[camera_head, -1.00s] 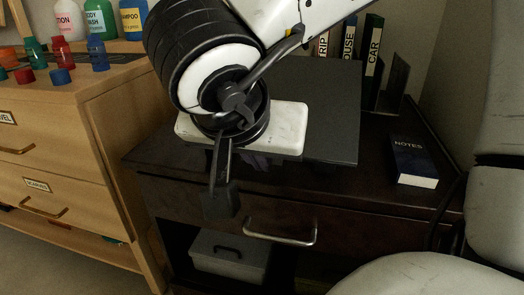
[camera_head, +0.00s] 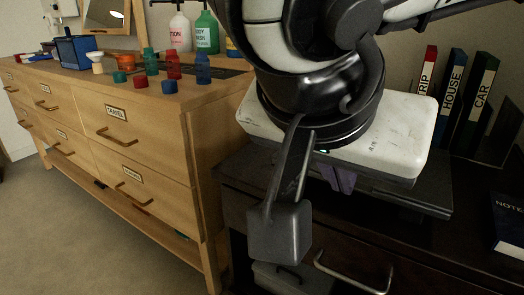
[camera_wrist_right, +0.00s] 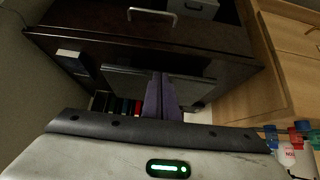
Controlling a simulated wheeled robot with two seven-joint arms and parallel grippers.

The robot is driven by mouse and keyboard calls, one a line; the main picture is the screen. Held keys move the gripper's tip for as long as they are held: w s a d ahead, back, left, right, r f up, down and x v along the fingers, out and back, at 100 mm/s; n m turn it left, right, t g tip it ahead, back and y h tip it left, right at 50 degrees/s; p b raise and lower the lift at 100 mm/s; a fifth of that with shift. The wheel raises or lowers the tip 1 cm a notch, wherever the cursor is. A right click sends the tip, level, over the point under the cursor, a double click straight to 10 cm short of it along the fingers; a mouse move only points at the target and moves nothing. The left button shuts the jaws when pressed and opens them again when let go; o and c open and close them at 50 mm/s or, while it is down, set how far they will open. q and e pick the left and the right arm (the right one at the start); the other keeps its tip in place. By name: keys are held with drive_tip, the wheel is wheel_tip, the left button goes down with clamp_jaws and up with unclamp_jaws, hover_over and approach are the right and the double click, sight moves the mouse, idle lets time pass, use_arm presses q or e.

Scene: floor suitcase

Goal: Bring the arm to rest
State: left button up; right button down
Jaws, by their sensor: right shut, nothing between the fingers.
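My right arm fills the upper middle of the head view, with its white wrist housing over the dark cabinet (camera_head: 235,180). The purple fingers of my right gripper (camera_head: 338,178) show below the housing, shut together and empty. In the wrist view the same purple fingers (camera_wrist_right: 162,98) lie side by side in front of the dark flat panel on the cabinet top; I cannot tell whether they touch it. My left gripper is not in view.
A wooden drawer dresser (camera_head: 205,110) stands left, with bottles (camera_head: 180,32), small coloured containers (camera_head: 173,66) and a blue box (camera_head: 76,52) on top. Upright binders (camera_head: 450,85) and a dark notebook (camera_head: 508,222) are at right. Open floor (camera_head: 60,220) lies in front of the dresser.

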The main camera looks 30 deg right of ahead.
drive_tip(key=shift+s+a+r, duration=0.1)
drive_tip(key=shift+a+r, duration=0.05)
drive_tip(key=shift+r, duration=0.1)
